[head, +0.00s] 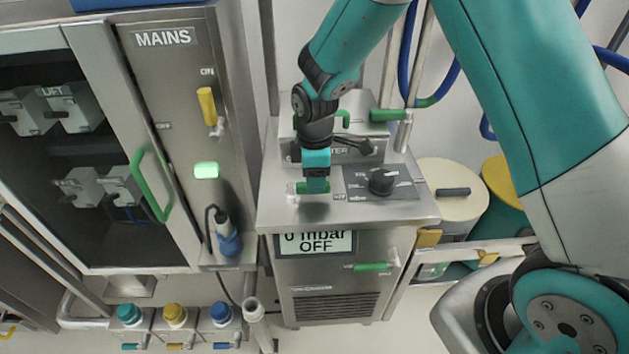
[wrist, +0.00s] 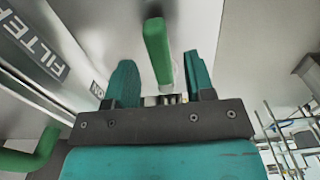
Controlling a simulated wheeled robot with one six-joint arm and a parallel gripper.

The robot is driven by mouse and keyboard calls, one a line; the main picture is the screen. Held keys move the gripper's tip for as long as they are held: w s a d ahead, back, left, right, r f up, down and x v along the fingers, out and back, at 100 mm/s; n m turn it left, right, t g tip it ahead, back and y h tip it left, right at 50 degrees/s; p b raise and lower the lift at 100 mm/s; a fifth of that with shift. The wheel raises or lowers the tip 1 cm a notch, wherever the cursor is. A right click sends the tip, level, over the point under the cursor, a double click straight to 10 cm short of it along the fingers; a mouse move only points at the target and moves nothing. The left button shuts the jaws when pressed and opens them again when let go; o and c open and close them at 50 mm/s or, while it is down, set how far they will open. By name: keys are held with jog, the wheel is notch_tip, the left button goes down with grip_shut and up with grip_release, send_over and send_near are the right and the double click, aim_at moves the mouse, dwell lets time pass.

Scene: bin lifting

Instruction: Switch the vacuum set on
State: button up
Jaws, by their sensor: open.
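The vacuum set (head: 345,208) is a steel cabinet in the middle of the head view. Its display (head: 317,243) reads 0 mbar OFF. My gripper (head: 313,186) points down at the left of its top panel, over a green lever (head: 302,188). In the wrist view my gripper (wrist: 160,72) is open, with a green lever (wrist: 156,45) between its two teal fingers. The lever seems apart from both fingers. In the head view my gripper hides part of the lever. A black rotary knob (head: 382,181) stands on the panel to the right.
The MAINS cabinet (head: 165,60) stands left, with a yellow lever (head: 207,105) up at ON and a lit green lamp (head: 206,170). A FILTER housing (head: 365,150) with green handles is close behind my gripper. A cream drum (head: 450,205) stands right. Another green handle (head: 370,267) is on the front.

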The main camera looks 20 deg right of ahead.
jog(key=shift+f, duration=1.3)
grip_shut()
